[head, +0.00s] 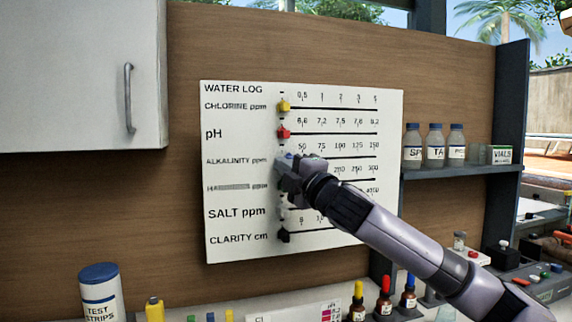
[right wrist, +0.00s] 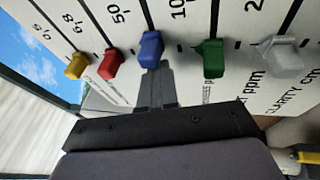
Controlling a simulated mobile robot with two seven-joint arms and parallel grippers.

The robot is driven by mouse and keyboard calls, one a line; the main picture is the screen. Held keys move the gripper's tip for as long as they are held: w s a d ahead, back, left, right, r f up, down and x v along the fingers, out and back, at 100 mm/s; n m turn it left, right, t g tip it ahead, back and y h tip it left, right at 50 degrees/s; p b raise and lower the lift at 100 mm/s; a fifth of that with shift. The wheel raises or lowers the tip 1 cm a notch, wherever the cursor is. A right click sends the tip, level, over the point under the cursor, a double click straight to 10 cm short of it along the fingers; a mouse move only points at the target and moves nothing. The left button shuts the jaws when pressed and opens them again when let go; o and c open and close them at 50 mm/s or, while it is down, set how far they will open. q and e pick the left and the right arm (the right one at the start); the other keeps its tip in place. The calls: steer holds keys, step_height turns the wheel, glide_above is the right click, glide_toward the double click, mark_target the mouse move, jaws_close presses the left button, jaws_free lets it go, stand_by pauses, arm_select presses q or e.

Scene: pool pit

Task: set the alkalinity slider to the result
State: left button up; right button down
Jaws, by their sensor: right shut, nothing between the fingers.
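The white water log board (head: 235,185) hangs on the wooden wall with several slider rows. The alkalinity row, marked 50 to 150, has a blue slider (right wrist: 150,48) at its left, 50 end. My right gripper (head: 284,165) covers most of that slider in the head view. In the right wrist view my right gripper (right wrist: 156,85) is shut, its fingertips right at the blue slider; whether they touch it I cannot tell. Nothing is held. My left gripper is out of view.
Yellow (head: 283,106) and red (head: 283,132) sliders sit above, at their left ends. A green slider (right wrist: 213,58), a white slider (right wrist: 281,55) and a black slider (head: 283,236) lie below. Bottles (head: 435,145) stand on the right shelf; dropper bottles (head: 384,300) stand below.

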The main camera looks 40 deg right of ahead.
steer(key=s+d+b, duration=0.4)
steer(key=d+b, duration=0.3)
steer(key=s+a+b, duration=0.5)
steer(key=shift+b, duration=0.3)
stand_by(1.5)
stand_by(0.3)
